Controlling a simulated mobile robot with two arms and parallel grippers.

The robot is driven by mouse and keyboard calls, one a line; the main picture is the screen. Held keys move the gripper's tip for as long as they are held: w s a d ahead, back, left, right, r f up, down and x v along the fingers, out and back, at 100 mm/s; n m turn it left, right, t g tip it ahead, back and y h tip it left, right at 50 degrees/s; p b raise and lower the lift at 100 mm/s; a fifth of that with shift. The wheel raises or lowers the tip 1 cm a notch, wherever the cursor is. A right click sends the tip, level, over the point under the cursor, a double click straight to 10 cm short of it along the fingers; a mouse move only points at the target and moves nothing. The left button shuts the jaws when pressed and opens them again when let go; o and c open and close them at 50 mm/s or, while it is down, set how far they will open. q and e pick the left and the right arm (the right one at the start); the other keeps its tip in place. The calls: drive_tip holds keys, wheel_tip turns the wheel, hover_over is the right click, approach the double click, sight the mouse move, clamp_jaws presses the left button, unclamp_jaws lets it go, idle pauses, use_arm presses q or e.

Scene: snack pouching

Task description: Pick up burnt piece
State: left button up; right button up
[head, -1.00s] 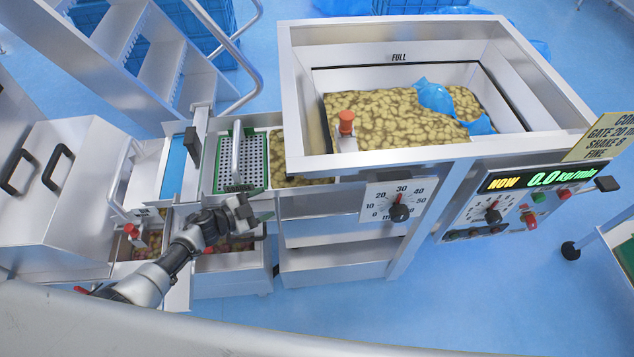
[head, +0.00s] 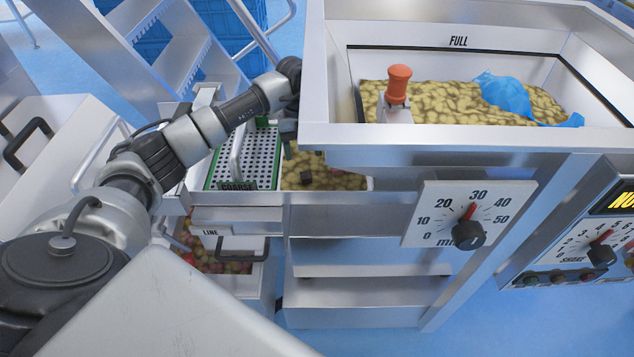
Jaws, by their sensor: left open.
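A small dark brown piece (head: 306,177), which looks like the burnt piece, lies on the tan snack pieces (head: 335,181) in the tray just left of the hopper's dial. My left gripper (head: 290,149) is over the back of this tray, open, close behind and above the dark piece and apart from it in the picture. Its fingers are partly hidden by the wrist and the hopper's corner. My right gripper is not in view.
A green-framed perforated screen marked COARSE (head: 245,158), with an upright handle, lies left of the tray. A drawer of mixed pieces (head: 205,258) is below.

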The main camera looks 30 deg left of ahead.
sight(306, 174)
use_arm(q)
drive_tip(key=f, duration=0.3)
drive_tip(key=d+f+b, duration=0.1)
drive_tip(key=f, duration=0.1)
drive_tip(key=shift+s+d+f, duration=0.1)
drive_tip(key=shift+s+f, duration=0.2)
drive_tip(key=shift+s, duration=0.05)
drive_tip(key=shift+f, duration=0.5)
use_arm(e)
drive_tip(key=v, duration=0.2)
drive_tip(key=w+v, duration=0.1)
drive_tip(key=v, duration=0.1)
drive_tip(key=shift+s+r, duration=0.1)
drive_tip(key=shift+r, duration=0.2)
use_arm(q)
drive_tip(key=c, duration=1)
